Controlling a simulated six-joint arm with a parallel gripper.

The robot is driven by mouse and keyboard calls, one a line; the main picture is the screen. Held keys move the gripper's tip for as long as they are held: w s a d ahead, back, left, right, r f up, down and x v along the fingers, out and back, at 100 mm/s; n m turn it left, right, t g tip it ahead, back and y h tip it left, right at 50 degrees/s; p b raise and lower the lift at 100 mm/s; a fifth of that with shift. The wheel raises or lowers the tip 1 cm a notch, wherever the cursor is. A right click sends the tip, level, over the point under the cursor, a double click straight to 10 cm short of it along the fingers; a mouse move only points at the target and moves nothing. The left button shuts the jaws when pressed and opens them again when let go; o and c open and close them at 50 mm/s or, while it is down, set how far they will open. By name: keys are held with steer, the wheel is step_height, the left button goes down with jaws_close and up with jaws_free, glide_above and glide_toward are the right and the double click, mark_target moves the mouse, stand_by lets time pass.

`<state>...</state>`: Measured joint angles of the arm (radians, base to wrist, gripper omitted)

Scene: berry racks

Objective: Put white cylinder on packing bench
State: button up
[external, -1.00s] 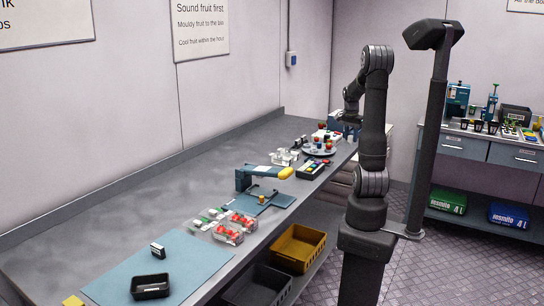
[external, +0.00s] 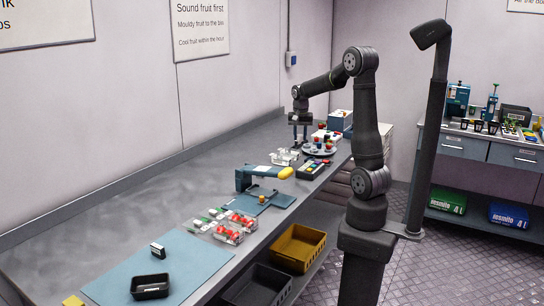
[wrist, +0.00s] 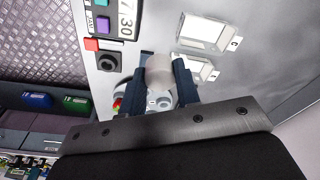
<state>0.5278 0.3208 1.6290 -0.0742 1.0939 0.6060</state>
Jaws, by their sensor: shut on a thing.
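A pale white cylinder (wrist: 158,70) sits between the two dark fingers of my gripper (wrist: 163,66) in the wrist view. In the external view, my gripper (external: 300,134) points down over the far end of the long grey bench (external: 120,200). The cylinder is too small to make out there. I cannot tell whether it touches anything below.
Clear punnets (external: 284,157) lie to the left. The bench's wall side is mostly clear.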

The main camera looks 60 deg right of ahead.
steer(key=w+a+n, duration=0.4)
steer(key=a, duration=0.8)
steer(key=w+a+n+y, duration=0.1)
steer(key=w+a+n, duration=0.3)
steer(key=a, duration=0.8)
steer(key=w+a+n, duration=0.3)
steer(key=w+a, duration=0.2)
steer(key=a, duration=0.7)
steer(key=n+y, duration=0.1)
steer(key=n, duration=0.7)
glide_above(190, 261)
steer(key=shift+t, duration=0.3)
steer(key=f, duration=0.7)
steer(key=shift+s+d+f, duration=0.15)
steer(key=shift+s+d, duration=0.05)
steer(key=shift+d, duration=0.15)
steer(key=shift+s+a+f, duration=0.1)
steer(key=shift+a+f, duration=0.1)
steer(key=shift+f, duration=1.9)
steer(key=shift+f, duration=0.15)
